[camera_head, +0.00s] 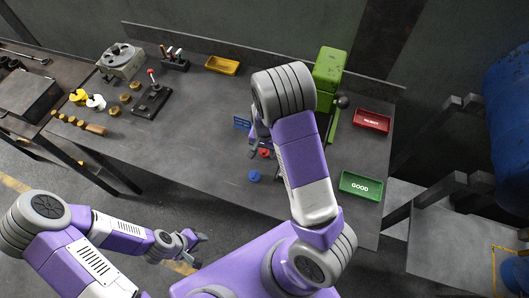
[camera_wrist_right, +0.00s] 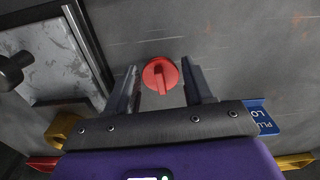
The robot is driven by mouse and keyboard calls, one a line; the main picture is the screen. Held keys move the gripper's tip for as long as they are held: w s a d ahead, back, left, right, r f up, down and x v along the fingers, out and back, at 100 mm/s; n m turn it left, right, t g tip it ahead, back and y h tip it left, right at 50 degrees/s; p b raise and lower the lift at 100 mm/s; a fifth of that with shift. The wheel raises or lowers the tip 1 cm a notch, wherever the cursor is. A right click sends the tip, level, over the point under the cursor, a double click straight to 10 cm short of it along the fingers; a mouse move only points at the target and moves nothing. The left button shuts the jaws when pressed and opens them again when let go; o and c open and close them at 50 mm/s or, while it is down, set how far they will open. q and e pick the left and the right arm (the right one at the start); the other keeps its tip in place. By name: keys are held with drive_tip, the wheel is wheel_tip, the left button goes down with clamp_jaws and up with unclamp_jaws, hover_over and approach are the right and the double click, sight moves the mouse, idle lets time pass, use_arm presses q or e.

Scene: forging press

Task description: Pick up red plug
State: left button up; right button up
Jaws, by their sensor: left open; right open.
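The red plug (camera_head: 265,153) lies on the grey workbench, partly crowded by my right gripper in the head view. In the right wrist view the red plug (camera_wrist_right: 158,76) is a round disc with a raised ridge across its top. My right gripper (camera_wrist_right: 160,68) is open, with one finger on each side of the plug in that view and a visible gap to each. I cannot tell how high the fingers are above the bench. My left gripper (camera_head: 192,246) is open and empty, in front of the bench and away from the plug.
A blue plug (camera_head: 254,176) lies just nearer on the bench. A blue sign (camera_head: 242,124) stands behind the red plug. The green press (camera_head: 328,72), red REJECT tray (camera_head: 372,121) and green GOOD tray (camera_head: 361,186) are to the right.

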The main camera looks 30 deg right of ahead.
drive_tip(key=shift+f, duration=0.4)
drive_tip(key=shift+c, duration=0.3)
drive_tip(key=shift+c, duration=1.3)
